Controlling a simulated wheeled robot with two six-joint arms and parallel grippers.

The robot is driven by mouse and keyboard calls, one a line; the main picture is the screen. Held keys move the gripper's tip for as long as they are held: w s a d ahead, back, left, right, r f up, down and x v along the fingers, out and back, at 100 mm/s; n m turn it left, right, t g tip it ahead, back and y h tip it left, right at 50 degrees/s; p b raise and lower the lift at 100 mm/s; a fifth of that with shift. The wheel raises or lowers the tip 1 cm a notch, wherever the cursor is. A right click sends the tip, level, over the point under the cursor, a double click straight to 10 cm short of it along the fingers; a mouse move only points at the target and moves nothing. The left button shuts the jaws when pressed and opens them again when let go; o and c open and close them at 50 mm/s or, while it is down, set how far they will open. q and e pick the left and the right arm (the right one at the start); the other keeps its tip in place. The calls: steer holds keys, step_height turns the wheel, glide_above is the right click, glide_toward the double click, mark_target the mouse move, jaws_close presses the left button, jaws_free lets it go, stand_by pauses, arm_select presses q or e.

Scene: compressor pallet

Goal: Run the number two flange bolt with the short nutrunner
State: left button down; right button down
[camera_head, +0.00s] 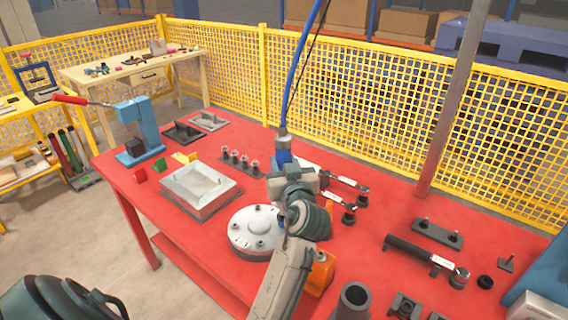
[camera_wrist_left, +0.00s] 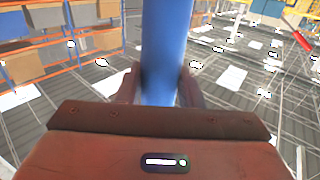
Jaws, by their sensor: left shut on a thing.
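The nutrunner (camera_head: 283,156) is a blue upright tool with a blue hose rising from its top. My left gripper (camera_head: 287,178) is shut on it above the red table. In the left wrist view the blue body (camera_wrist_left: 166,55) stands between the two fingers (camera_wrist_left: 162,88). The flange (camera_head: 252,240) is a pale round disc on a dark base, with several bolts on top. The gripper is above and behind its right side. My arm hides part of the flange's right edge and the tool's lower end. I cannot tell which bolt is number two. My right gripper is not in view.
An open metal tray (camera_head: 200,210) is left of the flange, with a bolt rack (camera_head: 240,163) behind it. A blue press (camera_head: 139,130) stands far left. A dark long-handled wrench (camera_head: 410,250) lies right. A grey post (camera_head: 450,110) rises at the back edge.

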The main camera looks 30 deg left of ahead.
mark_target(285, 149)
arm_select(q)
steer(key=shift+f, duration=0.15)
stand_by(0.3)
steer(key=shift+w+r+p, duration=0.1)
steer(key=shift+r+p, duration=0.4)
steer(key=shift+r, duration=0.25)
steer(key=shift+r+p, duration=1.2)
steer(key=shift+r, duration=0.7)
